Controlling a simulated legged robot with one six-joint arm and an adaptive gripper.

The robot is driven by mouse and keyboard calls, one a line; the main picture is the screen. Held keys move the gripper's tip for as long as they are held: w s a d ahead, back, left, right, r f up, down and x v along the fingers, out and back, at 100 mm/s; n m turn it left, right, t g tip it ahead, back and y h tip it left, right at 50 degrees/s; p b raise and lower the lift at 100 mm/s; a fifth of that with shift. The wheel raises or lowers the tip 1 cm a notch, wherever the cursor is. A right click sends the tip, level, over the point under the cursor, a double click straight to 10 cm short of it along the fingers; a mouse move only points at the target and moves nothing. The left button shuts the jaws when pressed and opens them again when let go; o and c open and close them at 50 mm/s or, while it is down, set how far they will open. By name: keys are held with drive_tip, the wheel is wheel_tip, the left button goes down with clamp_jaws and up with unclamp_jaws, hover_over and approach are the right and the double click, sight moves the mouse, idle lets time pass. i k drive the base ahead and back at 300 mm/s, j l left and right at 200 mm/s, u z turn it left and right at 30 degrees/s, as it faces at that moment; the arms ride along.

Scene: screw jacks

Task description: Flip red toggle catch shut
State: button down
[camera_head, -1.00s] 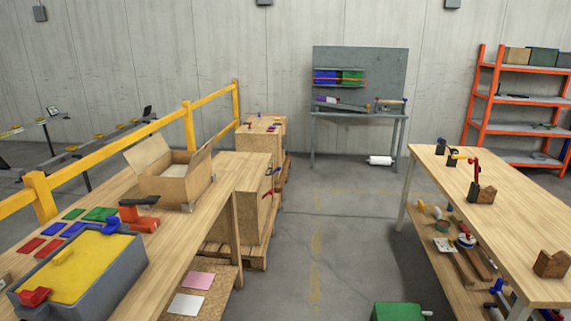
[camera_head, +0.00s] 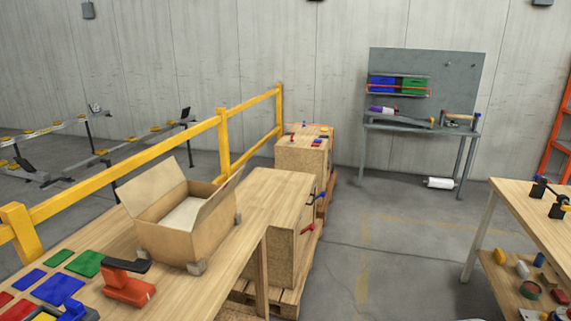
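A small red catch (camera_head: 307,228) is on the right side of the nearer wooden crate (camera_head: 283,254), low on the face. My gripper is not in view.
An open cardboard box (camera_head: 180,238) and a red clamp (camera_head: 128,286) with a black handle stand on the left bench. A yellow railing (camera_head: 170,143) runs behind. Open floor (camera_head: 390,270) lies between the crates and the right bench (camera_head: 530,215).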

sight(312, 227)
drive_tip(key=i+z, duration=0.15)
drive_tip(key=i, duration=0.6)
drive_tip(key=i+j+z, duration=0.2)
drive_tip(key=i, duration=0.55)
drive_tip(key=i+z, duration=0.25)
drive_tip(key=i, duration=0.15)
drive_tip(key=i+j+z, duration=0.15)
drive_tip(key=i+z, duration=0.15)
drive_tip(key=i+j+z, duration=0.25)
drive_tip(key=i, duration=0.25)
